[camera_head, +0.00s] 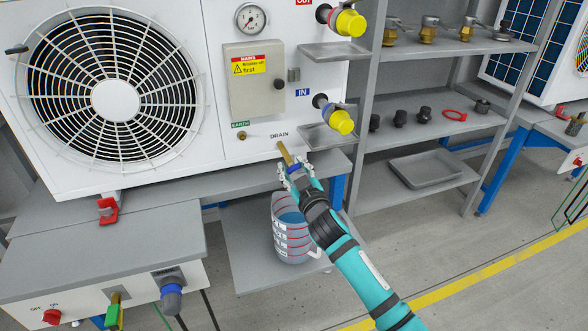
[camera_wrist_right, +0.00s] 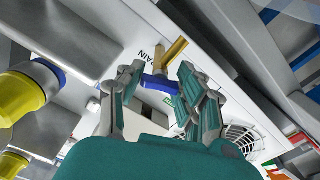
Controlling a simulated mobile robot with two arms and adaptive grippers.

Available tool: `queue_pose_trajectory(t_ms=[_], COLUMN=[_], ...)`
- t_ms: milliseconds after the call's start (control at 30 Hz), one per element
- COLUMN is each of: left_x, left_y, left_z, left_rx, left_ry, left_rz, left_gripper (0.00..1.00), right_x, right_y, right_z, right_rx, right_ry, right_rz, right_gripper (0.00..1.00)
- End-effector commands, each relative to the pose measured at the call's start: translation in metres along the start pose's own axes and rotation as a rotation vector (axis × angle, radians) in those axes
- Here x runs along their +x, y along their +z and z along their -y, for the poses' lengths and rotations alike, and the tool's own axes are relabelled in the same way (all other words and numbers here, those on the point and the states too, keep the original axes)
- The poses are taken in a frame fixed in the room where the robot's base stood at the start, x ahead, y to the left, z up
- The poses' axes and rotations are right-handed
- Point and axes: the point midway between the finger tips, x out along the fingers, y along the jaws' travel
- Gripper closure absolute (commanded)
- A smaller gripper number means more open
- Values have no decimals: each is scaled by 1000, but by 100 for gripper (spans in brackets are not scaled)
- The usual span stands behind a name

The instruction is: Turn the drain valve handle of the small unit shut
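The drain valve sits low on the white unit's front panel (camera_head: 245,149), by the word DRAIN. Its brass body (camera_head: 284,153) points down and out, and it also shows in the wrist view (camera_wrist_right: 172,54). Its blue handle (camera_wrist_right: 157,84) lies across the valve; in the head view only a little of it shows beside the gripper. My right gripper (camera_head: 292,167) is just below the valve. In the wrist view its fingers (camera_wrist_right: 160,78) are apart, one on each side of the blue handle. Whether they touch it is unclear. My left gripper is in neither view.
A measuring jug (camera_head: 291,243) with bluish liquid stands on a low shelf below the valve. Yellow-capped ports (camera_head: 341,121) with grey trays jut out above right. A shelf rack (camera_head: 440,118) with fittings stands to the right. A bench (camera_head: 100,245) with switches is front left.

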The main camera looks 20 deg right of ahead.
Motion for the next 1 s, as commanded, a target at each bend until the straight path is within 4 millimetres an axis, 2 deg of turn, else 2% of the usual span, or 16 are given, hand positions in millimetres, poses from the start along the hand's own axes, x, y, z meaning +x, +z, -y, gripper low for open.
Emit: queue_pose_trajectory(t_ms=[33, 167, 267, 400, 433, 500, 600, 700, 967, 1000], left_x=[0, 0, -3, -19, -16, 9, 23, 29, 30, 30], left_y=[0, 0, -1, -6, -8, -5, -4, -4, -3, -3], left_z=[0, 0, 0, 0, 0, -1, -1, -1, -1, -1], left_rx=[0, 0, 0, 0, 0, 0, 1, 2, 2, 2], left_ry=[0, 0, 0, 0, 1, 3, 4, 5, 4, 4], left_rz=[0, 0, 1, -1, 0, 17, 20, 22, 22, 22], left_gripper=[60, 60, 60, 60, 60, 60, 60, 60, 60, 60], right_x=[0, 0, 0, 0, 0, 0, 0, 0, 0, 0], right_y=[0, 0, -1, -5, -5, -2, -1, 0, 0, 0], right_z=[0, 0, 1, 0, 0, 0, 0, 0, 1, 1], right_rx=[0, 0, 35, 246, 296, 343, 388, 406, 407, 407], right_ry=[-1, -1, -2, 0, 0, -1, -1, 0, 0, -1], right_rz=[0, 0, 1, 4, 5, 3, 1, 0, 0, 0], right_gripper=[82, 97, 97, 97, 97, 97, 97, 97, 97, 61])
